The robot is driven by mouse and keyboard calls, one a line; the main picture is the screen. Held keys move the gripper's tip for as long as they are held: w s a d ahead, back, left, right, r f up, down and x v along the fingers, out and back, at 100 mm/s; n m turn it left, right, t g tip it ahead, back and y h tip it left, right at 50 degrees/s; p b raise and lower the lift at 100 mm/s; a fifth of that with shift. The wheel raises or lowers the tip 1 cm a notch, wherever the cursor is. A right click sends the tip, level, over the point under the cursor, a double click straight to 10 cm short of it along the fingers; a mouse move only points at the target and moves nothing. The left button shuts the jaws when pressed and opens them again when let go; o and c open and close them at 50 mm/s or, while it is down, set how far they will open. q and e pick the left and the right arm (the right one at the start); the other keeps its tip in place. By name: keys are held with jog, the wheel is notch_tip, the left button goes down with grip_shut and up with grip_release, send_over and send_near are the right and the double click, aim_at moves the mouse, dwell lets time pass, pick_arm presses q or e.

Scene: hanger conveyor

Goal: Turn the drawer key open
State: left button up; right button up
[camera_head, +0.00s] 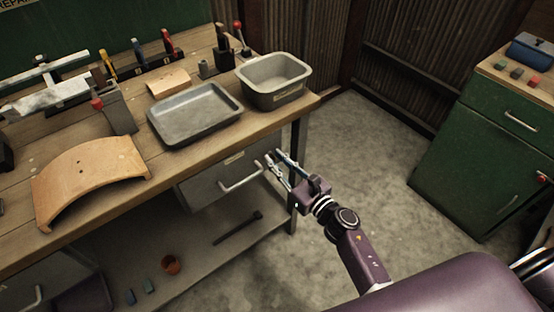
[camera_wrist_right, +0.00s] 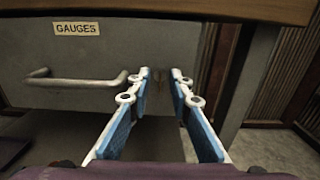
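The grey drawer (camera_head: 235,175) hangs under the right end of the workbench. The right wrist view shows its front (camera_wrist_right: 150,45) with a GAUGES label (camera_wrist_right: 77,29) and a bar handle (camera_wrist_right: 75,79). My right gripper (camera_head: 272,163) is just right of the handle, its tips toward the drawer front's right part. In the right wrist view its blue-padded fingers (camera_wrist_right: 161,75) stand apart with nothing visible between them. I cannot make out a drawer key; one may be hidden or too small. My left gripper is not in view.
A shallow grey tray (camera_head: 196,140) and a deeper grey bin (camera_head: 254,98) stand on the bench. A bench leg (camera_head: 298,165) is close right of my gripper. A green cabinet (camera_head: 470,150) with a red-tipped item (camera_head: 543,178) stands right. Floor between is clear.

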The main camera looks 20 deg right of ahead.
grip_shut()
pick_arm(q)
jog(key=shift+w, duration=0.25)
pick_arm(e)
jog(key=shift+m, duration=0.3)
jog(key=m, duration=0.8)
jog(key=m+p, duration=0.1)
jog(key=m, duration=0.3)
jog(key=shift+d+m, duration=0.1)
jog(key=shift+m, duration=0.2)
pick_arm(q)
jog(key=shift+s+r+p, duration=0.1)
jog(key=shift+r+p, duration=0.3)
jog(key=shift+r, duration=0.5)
pick_arm(e)
jog(key=m, duration=0.4)
jog(key=shift+f+m, duration=0.1)
jog(key=shift+m, duration=0.2)
